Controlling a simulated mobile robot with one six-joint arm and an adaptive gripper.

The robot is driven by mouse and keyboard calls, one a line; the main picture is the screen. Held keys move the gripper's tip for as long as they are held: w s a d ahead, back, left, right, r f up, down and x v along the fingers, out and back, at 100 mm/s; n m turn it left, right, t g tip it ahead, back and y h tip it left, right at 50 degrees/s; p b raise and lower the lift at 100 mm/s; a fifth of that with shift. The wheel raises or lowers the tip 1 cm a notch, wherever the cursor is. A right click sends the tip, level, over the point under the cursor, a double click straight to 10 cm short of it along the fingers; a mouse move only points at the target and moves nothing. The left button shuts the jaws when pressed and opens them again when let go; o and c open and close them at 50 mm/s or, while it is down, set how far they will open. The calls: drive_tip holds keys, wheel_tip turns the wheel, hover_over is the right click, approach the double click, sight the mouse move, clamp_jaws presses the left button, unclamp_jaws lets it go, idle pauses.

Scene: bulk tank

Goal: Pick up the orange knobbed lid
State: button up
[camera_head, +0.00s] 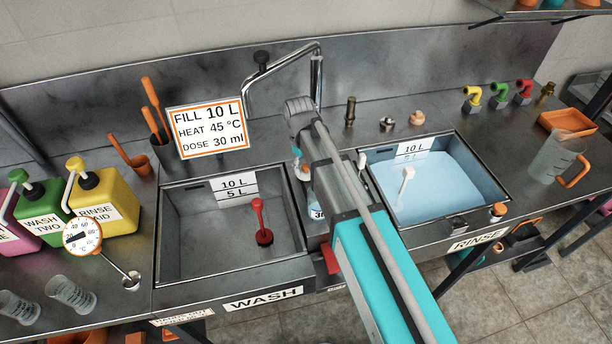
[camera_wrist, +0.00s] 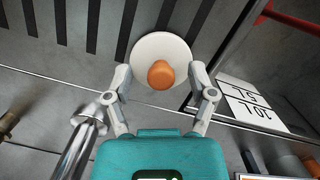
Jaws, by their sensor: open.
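The lid (camera_wrist: 145,47) shows in the wrist view as a round white disc with a rounded orange knob (camera_wrist: 160,74) at its near edge. It is over a grey surface with dark slots. My gripper (camera_wrist: 161,72) is open, with one finger on each side of the knob. I see gaps between the fingers and the knob, so nothing is held. In the head view my arm covers the strip between the two sinks, and the gripper's fingers are hidden. A bit of white and orange shows beside the arm there, too small to tell.
The wash sink (camera_head: 190,245) with a red-handled plunger (camera_head: 263,225) is left of my arm. The water-filled rinse sink (camera_head: 480,200) is right. A tall tap (camera_head: 317,80) stands behind, and a fill sign (camera_head: 207,127) stands behind the wash sink.

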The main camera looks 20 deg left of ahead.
drive_tip(key=shift+f, duration=0.2)
idle(0.5)
clamp_jaws()
